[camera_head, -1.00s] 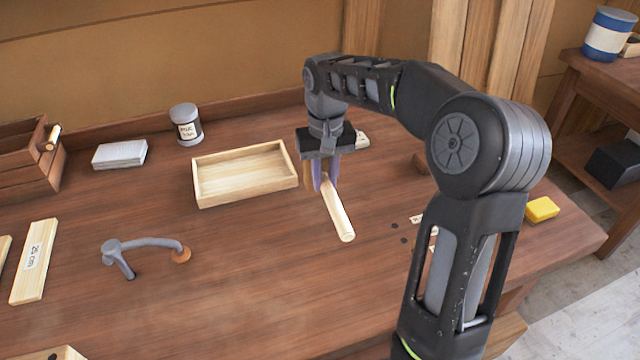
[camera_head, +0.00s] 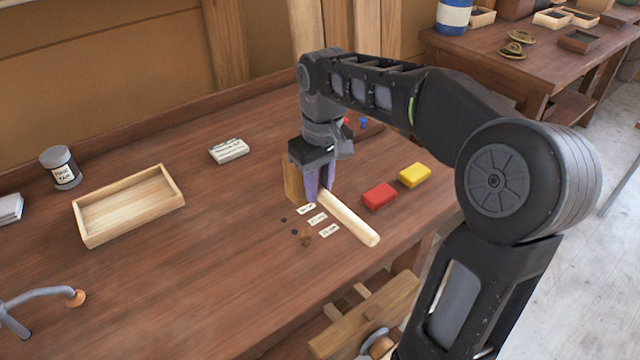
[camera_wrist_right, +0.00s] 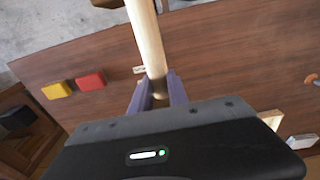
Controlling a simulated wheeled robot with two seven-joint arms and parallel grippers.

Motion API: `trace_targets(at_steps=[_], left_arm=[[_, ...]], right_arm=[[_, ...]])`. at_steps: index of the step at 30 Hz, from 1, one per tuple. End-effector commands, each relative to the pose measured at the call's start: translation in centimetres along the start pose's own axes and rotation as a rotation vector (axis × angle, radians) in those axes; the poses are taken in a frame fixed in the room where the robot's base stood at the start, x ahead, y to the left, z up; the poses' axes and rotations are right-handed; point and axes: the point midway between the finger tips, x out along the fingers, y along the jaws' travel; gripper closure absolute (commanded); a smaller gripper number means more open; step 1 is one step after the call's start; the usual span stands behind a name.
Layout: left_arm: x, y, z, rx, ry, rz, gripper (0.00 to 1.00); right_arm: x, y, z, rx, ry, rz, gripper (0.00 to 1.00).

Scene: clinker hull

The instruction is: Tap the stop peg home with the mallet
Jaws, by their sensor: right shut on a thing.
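My right gripper (camera_head: 319,194) is shut on the pale wooden handle of the mallet (camera_head: 350,219), above the bench. The mallet's brown wooden head (camera_head: 291,180) shows just left of the fingers, partly hidden by them. In the right wrist view the handle (camera_wrist_right: 148,40) runs up and away from between the purple fingers (camera_wrist_right: 158,92). A small brown thing (camera_head: 306,240), perhaps the stop peg, is beside the lowest of three white labels (camera_head: 317,219), near dark holes (camera_head: 284,220). It is too small to tell how deep it sits. My left gripper is out of view.
Red (camera_head: 379,195) and yellow (camera_head: 415,175) blocks lie right of the handle. A pale tray (camera_head: 85,238), a tin (camera_head: 61,168) and a grey holdfast (camera_head: 30,297) are left. A vise (camera_head: 365,318) sticks out in front. The middle of the bench is clear.

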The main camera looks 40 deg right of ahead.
Motion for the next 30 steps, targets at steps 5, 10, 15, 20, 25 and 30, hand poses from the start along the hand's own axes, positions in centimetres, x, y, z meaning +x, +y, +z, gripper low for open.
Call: trace_targets(at_steps=[5,10,15,20,25,30], left_arm=[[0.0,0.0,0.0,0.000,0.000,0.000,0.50],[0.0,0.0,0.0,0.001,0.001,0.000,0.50],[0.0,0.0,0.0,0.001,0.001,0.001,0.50],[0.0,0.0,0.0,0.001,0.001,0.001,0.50],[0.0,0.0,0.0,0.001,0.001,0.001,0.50],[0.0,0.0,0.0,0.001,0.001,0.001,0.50]], right_arm=[[0.1,0.1,0.0,0.002,0.001,0.001,1.00],[1.3,0.1,0.1,0.003,0.000,0.001,1.00],[3.1,0.0,0.2,0.002,-0.001,0.000,1.00],[3.9,0.1,0.2,0.003,0.002,0.001,1.00],[3.9,0.1,0.2,0.003,0.002,0.001,1.00],[3.9,0.1,0.2,0.003,0.002,0.001,1.00]])
